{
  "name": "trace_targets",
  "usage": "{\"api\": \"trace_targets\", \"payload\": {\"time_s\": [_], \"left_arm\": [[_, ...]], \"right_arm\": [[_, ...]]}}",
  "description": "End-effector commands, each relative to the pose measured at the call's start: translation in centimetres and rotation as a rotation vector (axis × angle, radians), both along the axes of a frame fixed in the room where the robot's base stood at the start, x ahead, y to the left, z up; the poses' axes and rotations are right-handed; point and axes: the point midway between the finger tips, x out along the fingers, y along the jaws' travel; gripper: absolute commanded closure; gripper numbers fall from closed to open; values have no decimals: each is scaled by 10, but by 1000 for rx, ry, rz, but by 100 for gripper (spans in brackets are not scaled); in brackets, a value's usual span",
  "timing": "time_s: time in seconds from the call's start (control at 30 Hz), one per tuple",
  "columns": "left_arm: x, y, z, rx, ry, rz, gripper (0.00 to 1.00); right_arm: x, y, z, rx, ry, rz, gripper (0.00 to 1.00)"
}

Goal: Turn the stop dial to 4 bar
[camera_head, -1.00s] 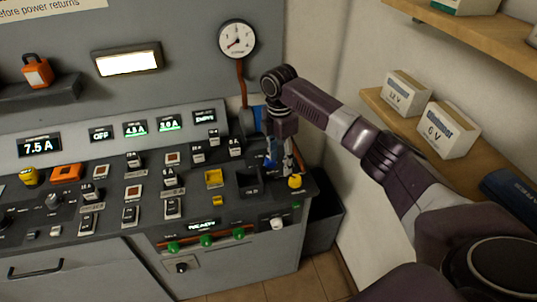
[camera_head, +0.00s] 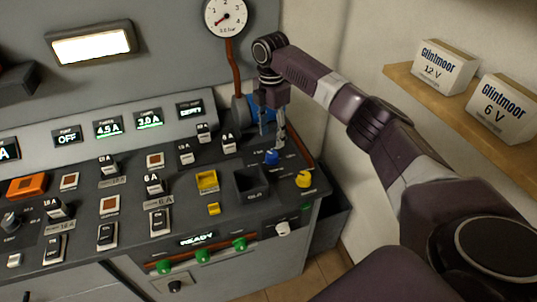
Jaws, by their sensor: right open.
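A small blue dial (camera_head: 271,157) sits on the sloped console top near its right end. A yellow dial (camera_head: 304,179) sits to its right and nearer the front corner. I cannot read which one is labelled as the stop dial. My right gripper (camera_head: 272,137) points down just above and behind the blue dial. Its fingers are open, with nothing between them; whether one touches the dial I cannot tell. A round white gauge (camera_head: 226,17) marked in bar is on the wall, its needle at the low left. My left gripper is not in view.
The console holds several switches, a black open bin (camera_head: 251,183), a yellow block (camera_head: 207,181) and green knobs (camera_head: 203,256) on the front. A blue object (camera_head: 262,105) stands behind my gripper. White battery boxes (camera_head: 506,105) sit on a shelf at right.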

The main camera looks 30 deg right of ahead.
Motion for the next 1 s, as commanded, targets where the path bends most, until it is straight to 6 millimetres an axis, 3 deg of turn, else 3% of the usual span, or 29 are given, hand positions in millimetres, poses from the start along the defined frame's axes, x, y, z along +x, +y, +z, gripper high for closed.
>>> {"api": "trace_targets", "payload": {"time_s": [0.5, 0.87, 1.0], "left_arm": [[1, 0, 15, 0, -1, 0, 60], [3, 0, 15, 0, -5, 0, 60], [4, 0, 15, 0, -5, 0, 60]], "right_arm": [[-3, 0, -68, 0, 3, 0, 53], [-3, 0, -77, -1, 1, 1, 53], [-3, 0, -77, -1, 1, 0, 65]]}}
